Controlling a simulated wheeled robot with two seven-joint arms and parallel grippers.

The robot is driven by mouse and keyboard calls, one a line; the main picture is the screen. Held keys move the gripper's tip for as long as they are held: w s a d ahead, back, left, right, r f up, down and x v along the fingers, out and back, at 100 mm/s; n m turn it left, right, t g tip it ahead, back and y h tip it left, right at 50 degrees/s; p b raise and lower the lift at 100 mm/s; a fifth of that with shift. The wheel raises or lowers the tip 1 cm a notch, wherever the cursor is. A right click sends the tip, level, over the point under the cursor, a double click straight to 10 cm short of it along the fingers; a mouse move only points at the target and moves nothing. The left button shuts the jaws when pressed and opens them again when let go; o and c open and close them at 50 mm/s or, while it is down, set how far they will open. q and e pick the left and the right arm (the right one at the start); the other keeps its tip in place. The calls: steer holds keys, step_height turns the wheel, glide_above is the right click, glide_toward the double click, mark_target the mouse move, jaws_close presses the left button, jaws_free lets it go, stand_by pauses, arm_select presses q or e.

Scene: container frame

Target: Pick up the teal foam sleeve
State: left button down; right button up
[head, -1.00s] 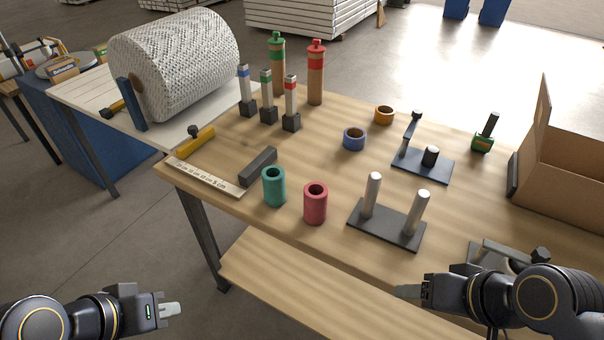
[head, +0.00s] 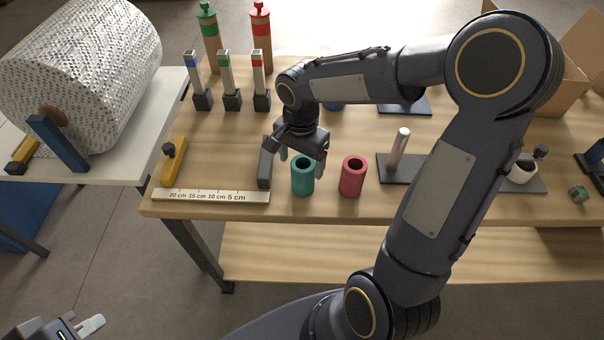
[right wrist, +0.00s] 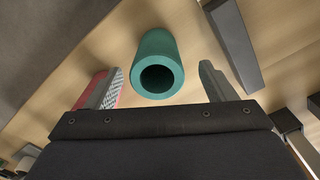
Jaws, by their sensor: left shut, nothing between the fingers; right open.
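The teal foam sleeve (head: 303,178) stands upright near the table's front edge, a hollow cylinder open at the top. My right gripper (head: 302,162) is open just above and behind it, fingers pointing down. In the right wrist view the teal sleeve (right wrist: 158,66) lies between and beyond the two open fingers (right wrist: 158,86), with a gap on each side; I cannot tell whether the fingertips reach down past its rim. My left gripper (head: 92,325) is shut and empty at the lower left, away from the table.
A red sleeve (head: 353,176) stands close to the right of the teal one. A dark bar (head: 265,165) lies to its left, with a ruler strip (head: 212,196) in front. A post stand (head: 397,163) is further right. My right arm hides part of the table.

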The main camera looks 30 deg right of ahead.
steer(key=f, duration=0.4)
steer(key=shift+d+f, duration=0.2)
steer(key=shift+d, duration=0.05)
steer(key=shift+c, duration=0.4)
steer(key=c, duration=1)
